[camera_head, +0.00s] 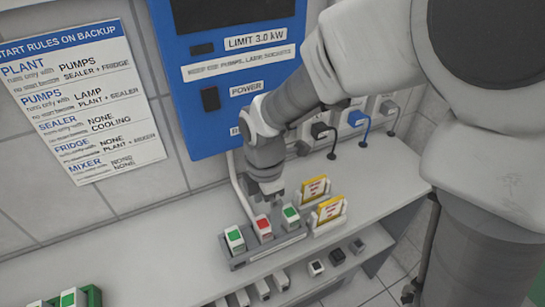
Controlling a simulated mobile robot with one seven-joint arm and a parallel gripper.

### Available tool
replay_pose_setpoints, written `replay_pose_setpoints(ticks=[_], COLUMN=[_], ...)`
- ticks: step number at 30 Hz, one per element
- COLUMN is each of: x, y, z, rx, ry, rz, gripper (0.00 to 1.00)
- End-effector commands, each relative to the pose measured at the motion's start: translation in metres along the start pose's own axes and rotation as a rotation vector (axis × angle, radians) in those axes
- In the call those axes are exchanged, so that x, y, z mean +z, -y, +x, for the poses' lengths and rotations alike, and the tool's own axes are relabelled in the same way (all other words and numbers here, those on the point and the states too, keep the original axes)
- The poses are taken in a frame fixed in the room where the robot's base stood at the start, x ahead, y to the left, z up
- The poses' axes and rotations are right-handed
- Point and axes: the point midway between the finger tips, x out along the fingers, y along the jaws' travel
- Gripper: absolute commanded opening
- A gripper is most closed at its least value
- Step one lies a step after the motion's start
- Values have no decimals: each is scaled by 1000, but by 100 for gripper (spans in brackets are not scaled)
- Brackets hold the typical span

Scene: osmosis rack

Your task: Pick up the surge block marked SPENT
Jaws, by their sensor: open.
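A grey rack (268,254) on the light shelf holds a row of three white surge blocks. The middle block (263,229) has a red top; the left block (235,238) and right block (291,217) have green tops. No word SPENT can be read on any block at this size; only the red one differs in colour. My gripper (272,200) points down just above and slightly behind the red-topped block, apart from it as far as I can tell. It is open, with nothing seen between its fingers.
Two holders with yellow-edged cards (330,212) stand right of the rack. Behind are a blue power cabinet (215,110) and sockets with plugs and cables (357,118). More small blocks (337,257) sit on a lower shelf. A green-ended rack (92,296) is at lower left. The shelf between is clear.

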Motion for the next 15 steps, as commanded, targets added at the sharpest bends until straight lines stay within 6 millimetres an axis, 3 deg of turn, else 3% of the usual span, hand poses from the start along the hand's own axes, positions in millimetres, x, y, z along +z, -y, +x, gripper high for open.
replay_pose_setpoints(ticks=[8,15], x=[-2,-9], y=[-1,-4], z=[22,58], rx=[-1,-3], ry=[0,0], rz=[-1,0], gripper=[98,98])
